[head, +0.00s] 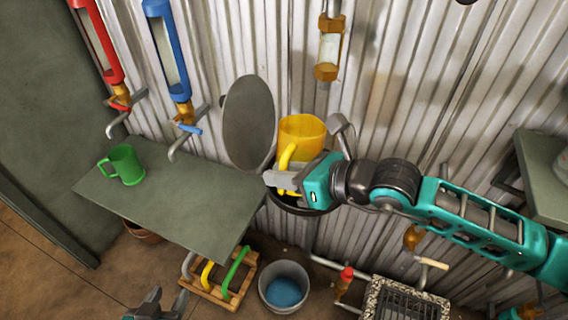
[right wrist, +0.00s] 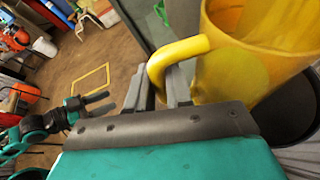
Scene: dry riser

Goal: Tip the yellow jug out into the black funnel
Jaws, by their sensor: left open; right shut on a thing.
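The yellow jug (head: 303,132) is near the corrugated wall, roughly upright with its rim up. My right gripper (head: 281,181) is shut on its handle; the right wrist view shows the grip (right wrist: 165,85) and the jug (right wrist: 250,75) close up. The black funnel (head: 290,207) shows as a dark round rim below the jug, partly hidden by my gripper and the jug. A dark round shape, likely the funnel, is also beneath the jug in the right wrist view (right wrist: 292,108). The jug's contents cannot be made out. My left gripper (head: 156,303) is open and empty, low at the front.
A grey round plate (head: 249,122) stands up left of the jug. A green mug (head: 122,165) sits on the grey shelf (head: 185,195). Red (head: 97,40) and blue (head: 168,50) gauges with taps are on the wall. A bucket (head: 284,287) stands on the floor below.

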